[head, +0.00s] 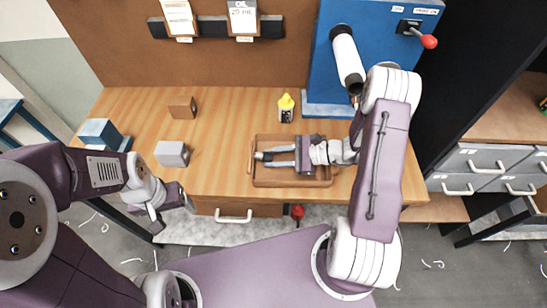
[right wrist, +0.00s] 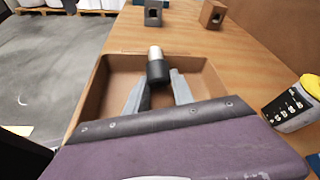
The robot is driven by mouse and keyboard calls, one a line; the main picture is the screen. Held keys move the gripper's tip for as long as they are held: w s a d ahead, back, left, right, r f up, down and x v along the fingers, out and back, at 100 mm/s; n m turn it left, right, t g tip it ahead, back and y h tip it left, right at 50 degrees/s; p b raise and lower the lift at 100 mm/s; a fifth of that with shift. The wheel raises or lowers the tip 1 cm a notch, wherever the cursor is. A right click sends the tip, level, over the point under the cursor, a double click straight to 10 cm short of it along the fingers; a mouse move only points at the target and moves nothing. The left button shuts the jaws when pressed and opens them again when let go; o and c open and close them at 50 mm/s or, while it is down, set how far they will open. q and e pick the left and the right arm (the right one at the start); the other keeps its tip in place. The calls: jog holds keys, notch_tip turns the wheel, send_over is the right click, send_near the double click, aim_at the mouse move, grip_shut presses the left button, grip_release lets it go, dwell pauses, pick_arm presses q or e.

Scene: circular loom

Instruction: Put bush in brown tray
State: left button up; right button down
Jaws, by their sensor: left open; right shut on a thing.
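The bush (right wrist: 156,66), a small cylinder with a pale end and a black end, is between the fingertips of my right gripper (right wrist: 157,84). In the head view the bush (head: 262,156) shows at the left part of the brown tray (head: 292,184). My right gripper (head: 268,156) is shut on it, over the inside of the tray. I cannot tell whether the bush touches the tray floor. The tray's near part is hidden by my gripper body in the right wrist view. My left gripper (head: 170,212) is open and empty near the table's front edge.
A grey block (head: 172,154), a brown block (head: 182,107) and a blue block (head: 100,133) stand on the table's left. A yellow-topped bottle (head: 286,108) stands behind the tray. A blue machine (head: 330,75) with a white roller (head: 347,58) stands at the back right.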

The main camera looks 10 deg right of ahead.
jog(key=c, duration=1.4)
grip_release()
jog(key=shift+s+a+f, duration=0.1)
jog(key=shift+s+f, duration=0.05)
jog(key=shift+f, duration=0.1)
jog(key=shift+o, duration=0.2)
jog(key=shift+d+r, duration=0.1)
jog(key=shift+d, duration=0.1)
jog(key=b+v, duration=0.1)
jog(key=v, duration=1)
jog(key=shift+d+r, duration=0.25)
jog(key=shift+r, duration=0.05)
